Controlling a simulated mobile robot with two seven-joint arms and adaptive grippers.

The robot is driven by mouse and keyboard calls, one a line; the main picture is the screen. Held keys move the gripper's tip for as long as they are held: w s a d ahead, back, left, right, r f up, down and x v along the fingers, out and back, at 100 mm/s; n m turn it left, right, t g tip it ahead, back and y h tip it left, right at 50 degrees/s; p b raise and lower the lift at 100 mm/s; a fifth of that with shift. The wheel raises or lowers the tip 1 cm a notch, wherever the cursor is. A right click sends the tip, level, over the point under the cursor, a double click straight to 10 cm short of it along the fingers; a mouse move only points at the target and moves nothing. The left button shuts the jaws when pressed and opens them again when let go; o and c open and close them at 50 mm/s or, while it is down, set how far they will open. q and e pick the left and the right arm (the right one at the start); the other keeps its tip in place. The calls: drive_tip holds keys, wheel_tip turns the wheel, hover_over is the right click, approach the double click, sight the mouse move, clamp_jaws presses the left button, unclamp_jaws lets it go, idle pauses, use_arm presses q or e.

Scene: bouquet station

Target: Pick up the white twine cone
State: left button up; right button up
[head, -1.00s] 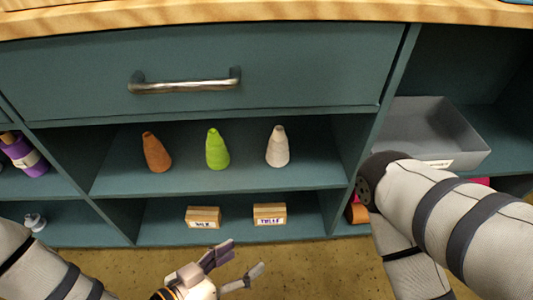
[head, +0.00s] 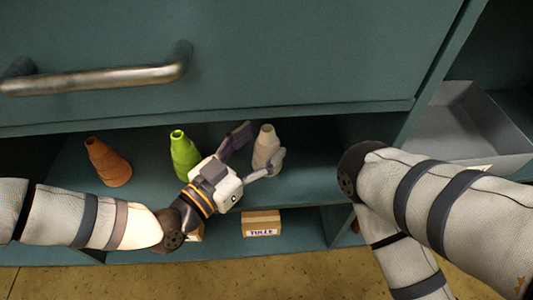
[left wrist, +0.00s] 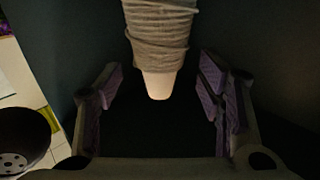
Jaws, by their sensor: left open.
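The white twine cone (head: 265,146) stands upright on the upper shelf below the drawer, right of the other two cones. In the left wrist view, the cone (left wrist: 160,40) is between and just beyond the open fingers of the left gripper (left wrist: 162,100). I cannot tell whether a finger touches it. My right arm shows at the right, but its gripper is not in view.
A green cone (head: 184,153) and an orange-brown cone (head: 107,163) stand to the left on the same shelf. The drawer handle (head: 95,77) sticks out above. A box labelled TULLE (head: 262,223) is on the lower shelf. A grey bin (head: 470,125) is at right.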

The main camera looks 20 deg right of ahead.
use_arm(q)
drive_tip(key=x, duration=0.2)
drive_tip(key=shift+w+d+f, duration=0.1)
drive_tip(key=shift+w+d, duration=0.05)
drive_tip(key=shift+d, duration=0.2)
drive_tip(key=c, duration=1.4)
drive_tip(key=shift+o, duration=0.2)
